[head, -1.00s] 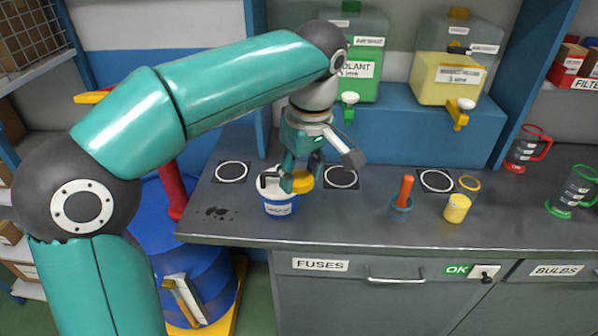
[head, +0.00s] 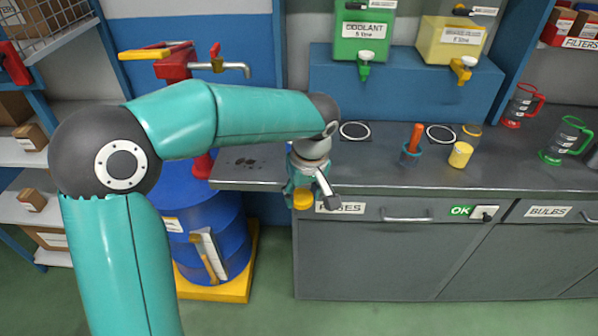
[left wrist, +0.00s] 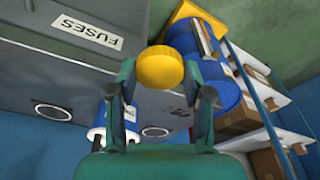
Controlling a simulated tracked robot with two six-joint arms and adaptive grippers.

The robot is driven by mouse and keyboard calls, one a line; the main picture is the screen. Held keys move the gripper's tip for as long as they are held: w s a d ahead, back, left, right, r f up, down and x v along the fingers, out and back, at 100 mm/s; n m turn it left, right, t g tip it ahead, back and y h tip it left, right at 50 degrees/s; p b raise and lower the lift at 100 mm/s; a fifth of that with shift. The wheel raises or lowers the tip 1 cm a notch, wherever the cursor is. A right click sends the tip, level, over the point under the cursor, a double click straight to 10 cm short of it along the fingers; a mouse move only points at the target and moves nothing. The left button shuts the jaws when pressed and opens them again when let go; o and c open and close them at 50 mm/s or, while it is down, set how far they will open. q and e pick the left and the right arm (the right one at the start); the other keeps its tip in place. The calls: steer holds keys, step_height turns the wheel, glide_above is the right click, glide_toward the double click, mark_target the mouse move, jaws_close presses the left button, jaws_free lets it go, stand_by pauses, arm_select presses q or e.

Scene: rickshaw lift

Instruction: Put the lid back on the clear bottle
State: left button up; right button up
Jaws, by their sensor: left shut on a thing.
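My left gripper (head: 300,190) is shut on a round yellow lid (head: 303,201), held in front of the counter's front edge by the FUSES label. In the left wrist view the lid (left wrist: 160,68) sits between the two fingertips. No clear bottle can be made out for certain. A small see-through thing with a yellowish rim (head: 471,131) stands on the counter behind a yellow cup (head: 460,155); I cannot tell whether it is the bottle. My right gripper is not in view.
An orange-handled tool stands in a blue pot (head: 411,155). Clear jugs with red (head: 519,106) and green (head: 567,140) handles stand at right. A blue drum (head: 212,235) stands at left.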

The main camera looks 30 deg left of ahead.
arm_select(q)
steer(key=w+d+f+m+h, duration=0.1)
steer(key=d+f+m, duration=0.2)
steer(key=f+m, duration=0.2)
steer(key=w+d+f+m+h, duration=0.1)
steer(key=d+f+m, duration=0.3)
steer(key=f, duration=0.7)
steer(key=m, duration=0.2)
steer(key=shift+w+m+t, duration=0.15)
steer(key=shift+m+t, duration=0.15)
steer(key=shift+t, duration=0.1)
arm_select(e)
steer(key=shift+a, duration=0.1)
arm_select(q)
steer(key=shift+d, duration=0.1)
